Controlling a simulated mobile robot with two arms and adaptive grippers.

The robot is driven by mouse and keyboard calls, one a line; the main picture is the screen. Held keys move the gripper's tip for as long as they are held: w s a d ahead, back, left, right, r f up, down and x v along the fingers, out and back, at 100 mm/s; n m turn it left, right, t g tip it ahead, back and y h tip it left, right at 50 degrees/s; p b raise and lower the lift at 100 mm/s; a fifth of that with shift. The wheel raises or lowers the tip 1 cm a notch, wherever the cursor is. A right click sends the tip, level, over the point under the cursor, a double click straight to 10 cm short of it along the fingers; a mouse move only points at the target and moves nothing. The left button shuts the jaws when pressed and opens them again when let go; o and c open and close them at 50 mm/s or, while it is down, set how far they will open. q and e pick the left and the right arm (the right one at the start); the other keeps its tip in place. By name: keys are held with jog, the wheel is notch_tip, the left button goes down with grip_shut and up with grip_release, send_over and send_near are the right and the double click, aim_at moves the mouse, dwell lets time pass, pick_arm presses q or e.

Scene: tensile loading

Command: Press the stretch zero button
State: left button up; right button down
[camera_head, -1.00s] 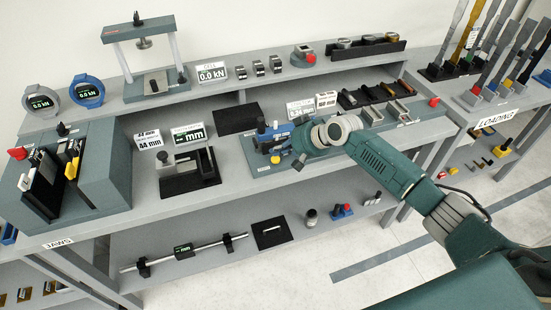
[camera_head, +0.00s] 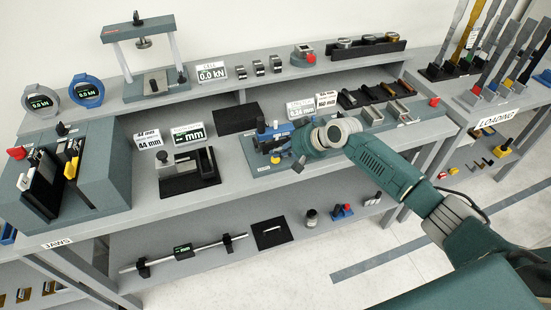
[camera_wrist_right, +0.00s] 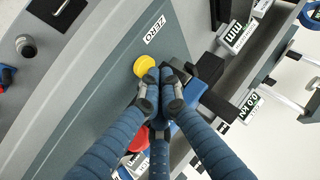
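The yellow button (camera_wrist_right: 145,66) sits on the grey-green device base in the right wrist view, beside a ZERO label (camera_wrist_right: 154,29). It shows small near the base's front left in the head view (camera_head: 276,159). My right gripper (camera_wrist_right: 166,86) has its blue fingers drawn together, with dark tips meeting just beside the yellow button's edge. I see nothing held between them; contact with the button cannot be told. In the head view the right gripper (camera_head: 284,147) points down-left over the device's left end and is partly hidden by the wrist. My left gripper is not in view.
A red part (camera_wrist_right: 138,140) lies partly behind the fingers. A blue carriage (camera_head: 264,130) is close to the gripper. Display cards (camera_head: 300,108) stand behind the device. A black-and-grey stand (camera_head: 190,175) is to the left. The bench front between them is clear.

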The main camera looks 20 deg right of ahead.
aim_at(278, 159)
jog(key=shift+f, duration=0.5)
dwell(0.4)
jog(key=shift+r+p, duration=0.65)
jog(key=shift+r, duration=0.3)
notch_tip(278, 159, up, 5)
jog(key=p, duration=0.4)
jog(key=shift+p, duration=0.4)
jog(key=shift+s, duration=0.1)
